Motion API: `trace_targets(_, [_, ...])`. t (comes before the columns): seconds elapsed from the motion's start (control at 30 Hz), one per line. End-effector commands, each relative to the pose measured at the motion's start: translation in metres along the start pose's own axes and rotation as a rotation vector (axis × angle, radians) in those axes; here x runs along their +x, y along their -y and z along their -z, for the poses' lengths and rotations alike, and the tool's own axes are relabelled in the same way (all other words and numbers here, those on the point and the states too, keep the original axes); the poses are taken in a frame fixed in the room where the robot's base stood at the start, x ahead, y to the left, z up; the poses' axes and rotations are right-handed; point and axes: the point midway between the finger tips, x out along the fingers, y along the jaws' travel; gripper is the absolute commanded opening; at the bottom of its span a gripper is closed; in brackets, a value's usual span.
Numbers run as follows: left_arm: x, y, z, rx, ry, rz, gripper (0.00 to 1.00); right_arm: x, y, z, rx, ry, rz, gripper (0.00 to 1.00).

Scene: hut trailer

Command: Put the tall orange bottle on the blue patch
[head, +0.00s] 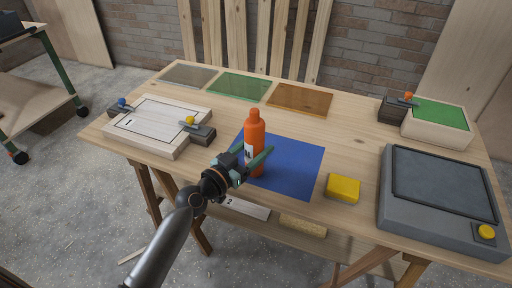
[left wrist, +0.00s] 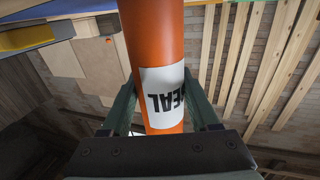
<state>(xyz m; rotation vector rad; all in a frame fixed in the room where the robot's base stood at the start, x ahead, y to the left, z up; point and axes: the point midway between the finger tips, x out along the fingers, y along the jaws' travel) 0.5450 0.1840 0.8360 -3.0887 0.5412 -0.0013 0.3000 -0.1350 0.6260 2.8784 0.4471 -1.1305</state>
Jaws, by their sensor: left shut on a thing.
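The tall orange bottle (head: 254,135) is upright, with a white label on its side. It is at the left part of the blue patch (head: 299,168) on the workbench; I cannot tell whether its base touches the patch. My left gripper (head: 257,160) is shut on the bottle's lower half from the near side. In the left wrist view the bottle (left wrist: 153,45) stands between the two fingers, and its label with dark letters shows. My right gripper is in neither view.
A yellow block (head: 343,187) lies right of the patch, with a large grey box (head: 438,215) beyond it. A pale wooden box (head: 160,123) with clamps is at the left. Grey, green and brown sheets (head: 299,99) line the back. A green-topped box (head: 438,118) is at the back right.

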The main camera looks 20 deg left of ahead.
Motion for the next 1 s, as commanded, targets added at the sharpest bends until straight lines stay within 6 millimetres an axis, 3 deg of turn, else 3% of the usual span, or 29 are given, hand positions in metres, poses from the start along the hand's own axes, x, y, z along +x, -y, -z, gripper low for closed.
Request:
trace_targets(0.03, [0.0, 0.0, 0.0, 0.001, -0.003, 0.001, 0.0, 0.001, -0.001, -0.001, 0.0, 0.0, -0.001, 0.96])
trace_targets(0.07, [0.0, 0.0, -0.002, 0.001, 0.0, 0.0, 0.63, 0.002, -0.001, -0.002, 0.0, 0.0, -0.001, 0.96])
trace_targets(0.3, [0.0, 0.0, -0.001, 0.001, 0.0, 0.0, 0.9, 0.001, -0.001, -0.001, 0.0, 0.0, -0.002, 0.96])
trace_targets(0.67, [-0.003, 0.0, 0.0, 0.0, 0.001, 0.0, 0.91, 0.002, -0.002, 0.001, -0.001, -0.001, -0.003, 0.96])
trace_targets(1.0, [-0.06, 0.0, -0.003, 0.004, 0.005, -0.001, 0.91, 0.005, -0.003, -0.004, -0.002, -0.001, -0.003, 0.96])
